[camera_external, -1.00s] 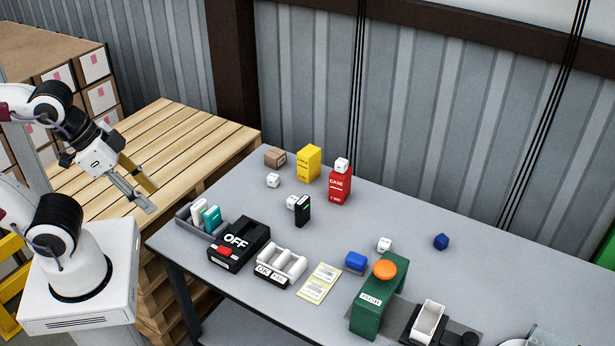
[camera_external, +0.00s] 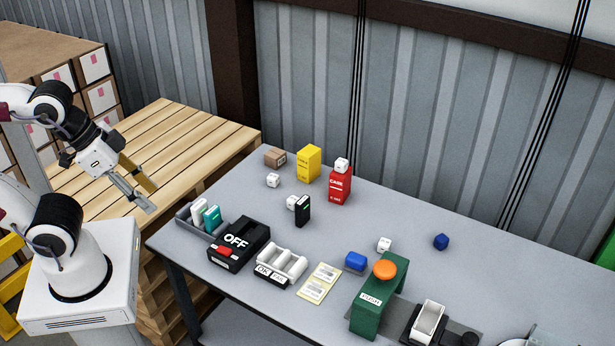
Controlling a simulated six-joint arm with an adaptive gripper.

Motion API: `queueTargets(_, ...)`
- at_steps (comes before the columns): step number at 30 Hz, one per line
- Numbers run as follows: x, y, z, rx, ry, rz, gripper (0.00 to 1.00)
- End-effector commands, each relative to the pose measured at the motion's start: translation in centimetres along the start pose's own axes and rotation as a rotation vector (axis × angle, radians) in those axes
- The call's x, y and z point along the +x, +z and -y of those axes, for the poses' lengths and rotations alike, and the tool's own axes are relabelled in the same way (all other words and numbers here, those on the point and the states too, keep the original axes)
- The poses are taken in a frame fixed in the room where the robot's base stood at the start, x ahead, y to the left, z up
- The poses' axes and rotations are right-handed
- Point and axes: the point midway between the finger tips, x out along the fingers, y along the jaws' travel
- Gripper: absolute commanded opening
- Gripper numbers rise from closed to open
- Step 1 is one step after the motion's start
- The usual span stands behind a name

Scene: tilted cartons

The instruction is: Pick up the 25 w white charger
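Several small white cube-shaped blocks with dark marks, possibly chargers, are on the grey table. One white cube (camera_external: 273,181) is at the back left, and another white cube (camera_external: 292,202) is partly behind a black upright box (camera_external: 303,211). A third white cube (camera_external: 384,244) is right of centre, and one more white cube (camera_external: 342,164) sits on top of the red box (camera_external: 340,187). Their markings are too small to read, so I cannot tell which is 25 W. My gripper (camera_external: 149,198) is open and empty, above the wooden pallets left of the table.
A yellow box (camera_external: 309,163) and a brown carton (camera_external: 275,157) stand at the back. In front are a grey holder (camera_external: 188,221), a black OFF box (camera_external: 238,244), a white-roller tray (camera_external: 281,266), a label card (camera_external: 319,283) and a green stand (camera_external: 377,300). The table's back right is mostly clear.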

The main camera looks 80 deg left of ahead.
Motion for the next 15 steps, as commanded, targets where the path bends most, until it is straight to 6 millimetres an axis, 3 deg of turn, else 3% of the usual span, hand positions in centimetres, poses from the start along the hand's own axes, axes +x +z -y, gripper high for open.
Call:
queueTargets(3,0.00,0.00,0.00,0.000,0.000,0.000,0.45)
queueTargets(15,0.06,-0.61,0.27,-0.002,-0.009,-0.007,0.45)
